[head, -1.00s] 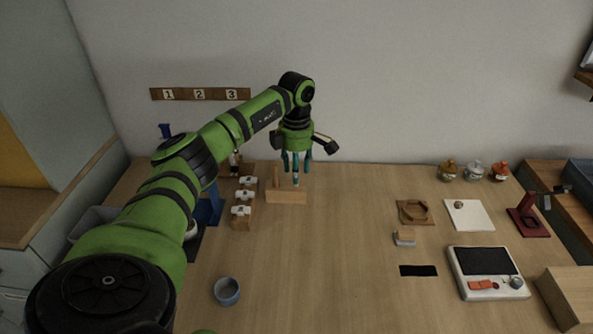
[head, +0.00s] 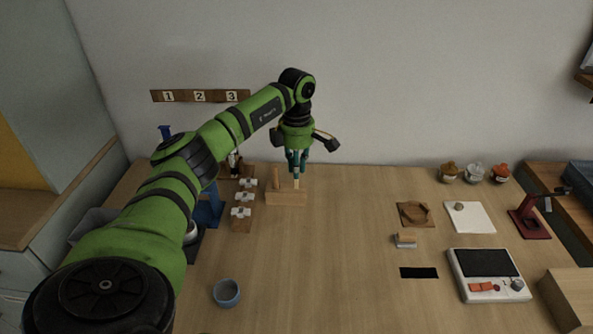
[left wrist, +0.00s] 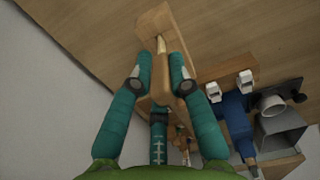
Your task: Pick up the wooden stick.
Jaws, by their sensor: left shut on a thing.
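The wooden stick (head: 296,183) shows as a short pale length below my left gripper (head: 297,171) in the head view, upright at the wooden block (head: 287,198). In the left wrist view its pale end (left wrist: 161,45) shows just beyond the fingertips, against the block (left wrist: 153,22). My left gripper (left wrist: 157,82) has its teal fingers closed in on the stick from both sides. The fingers hide most of the stick. Whether its lower end still sits in the block cannot be told. My right gripper is not in view.
A second wooden peg (head: 276,178) stands at the block's left end. A wooden rack with white pieces (head: 241,211) is close by on the left. A blue-grey cup (head: 227,292) stands nearer the front. The middle of the table (head: 330,250) is clear.

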